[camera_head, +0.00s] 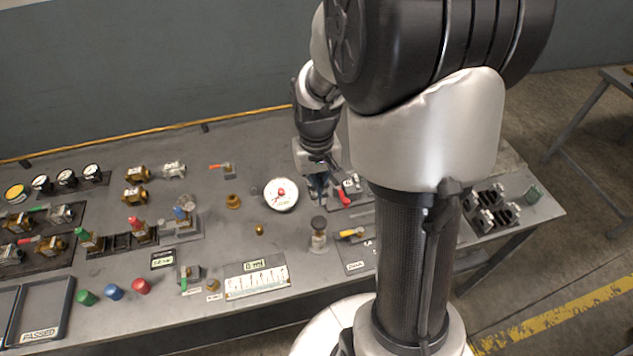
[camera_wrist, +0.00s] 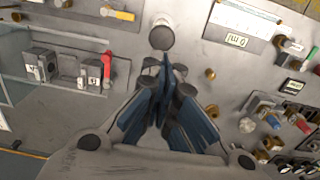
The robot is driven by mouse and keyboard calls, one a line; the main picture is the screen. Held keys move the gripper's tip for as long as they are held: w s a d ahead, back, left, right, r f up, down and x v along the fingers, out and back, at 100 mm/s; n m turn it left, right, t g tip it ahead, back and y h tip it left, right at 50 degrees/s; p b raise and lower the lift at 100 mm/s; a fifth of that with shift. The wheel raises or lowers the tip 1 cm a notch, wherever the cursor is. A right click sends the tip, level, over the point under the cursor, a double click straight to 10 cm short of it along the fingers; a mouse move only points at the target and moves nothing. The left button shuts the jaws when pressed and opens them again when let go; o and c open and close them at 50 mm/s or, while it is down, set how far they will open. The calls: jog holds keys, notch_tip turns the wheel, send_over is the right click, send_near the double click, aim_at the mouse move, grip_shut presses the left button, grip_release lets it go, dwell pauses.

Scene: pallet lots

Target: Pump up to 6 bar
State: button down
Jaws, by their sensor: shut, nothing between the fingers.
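A round white gauge (camera_head: 281,194) with a red centre lies on the bench just left of my gripper; its reading is too small to tell. A pump-like post with a dark round knob (camera_head: 319,222) stands in front of my gripper. In the wrist view its grey round top (camera_wrist: 161,38) shows just beyond the fingertips. My gripper (camera_head: 318,196) is shut and empty, pointing down over the bench, apart from the knob. Its blue-padded fingers (camera_wrist: 166,64) meet in the wrist view. The gauge is not visible there.
A red-handled valve (camera_head: 344,196) stands close right of my gripper, and a yellow-handled valve (camera_head: 352,233) right of the post. A white scale plate (camera_head: 256,282) lies at the front. Several valves, small gauges and coloured caps fill the left. My arm hides part of the right side.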

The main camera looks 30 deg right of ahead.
aim_at(317, 217)
notch_tip(317, 217, down, 8)
jog(key=shift+r+b, duration=0.2)
jog(key=shift+b, duration=0.75)
jog(key=shift+f, duration=0.1)
notch_tip(317, 217, down, 4)
jog(key=shift+r+b, duration=0.2)
jog(key=shift+b, duration=0.95)
jog(key=shift+r, duration=0.15)
notch_tip(317, 217, up, 14)
jog(key=p, duration=0.6)
jog(key=shift+w, duration=0.1)
dwell(1.3)
